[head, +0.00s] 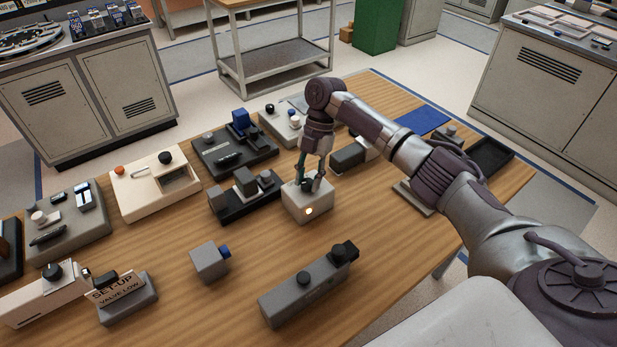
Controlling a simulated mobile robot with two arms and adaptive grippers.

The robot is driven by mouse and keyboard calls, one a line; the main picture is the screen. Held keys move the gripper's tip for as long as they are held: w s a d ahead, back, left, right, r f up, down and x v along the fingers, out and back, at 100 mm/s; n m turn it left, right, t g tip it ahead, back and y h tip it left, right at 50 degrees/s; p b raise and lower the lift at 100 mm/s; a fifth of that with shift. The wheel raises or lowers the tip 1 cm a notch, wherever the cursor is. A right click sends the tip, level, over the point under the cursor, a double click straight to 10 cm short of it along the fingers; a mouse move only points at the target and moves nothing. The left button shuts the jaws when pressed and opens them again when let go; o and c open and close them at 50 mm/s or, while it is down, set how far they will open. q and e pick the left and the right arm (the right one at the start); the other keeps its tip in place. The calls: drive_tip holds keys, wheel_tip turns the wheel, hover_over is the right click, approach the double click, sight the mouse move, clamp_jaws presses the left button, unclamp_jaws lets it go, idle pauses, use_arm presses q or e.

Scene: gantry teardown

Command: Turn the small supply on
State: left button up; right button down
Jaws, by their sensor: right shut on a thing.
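A small pale box with a dark knob on top, which looks like the small supply (306,208), sits near the middle of the wooden table. A warm light glows on its front face. My right gripper (309,184) reaches down from above and is shut on the dark knob (307,185) on the box's top. The fingers partly hide the knob, so its setting cannot be read. My left gripper is not in view.
A black fixture with grey blocks (245,197) stands close to the left of the box. A long grey unit (308,288) and a grey cube with a blue knob (209,262) lie nearer the front. A "SET-UP VALVE LOW" sign (122,290) stands front left. Bare wood lies between them.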

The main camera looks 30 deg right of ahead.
drive_tip(key=c, duration=0.8)
unclamp_jaws()
drive_tip(key=shift+w+d+r, duration=0.1)
drive_tip(key=shift+r, duration=0.15)
drive_tip(key=v, duration=1.1)
drive_tip(key=shift+r, duration=0.25)
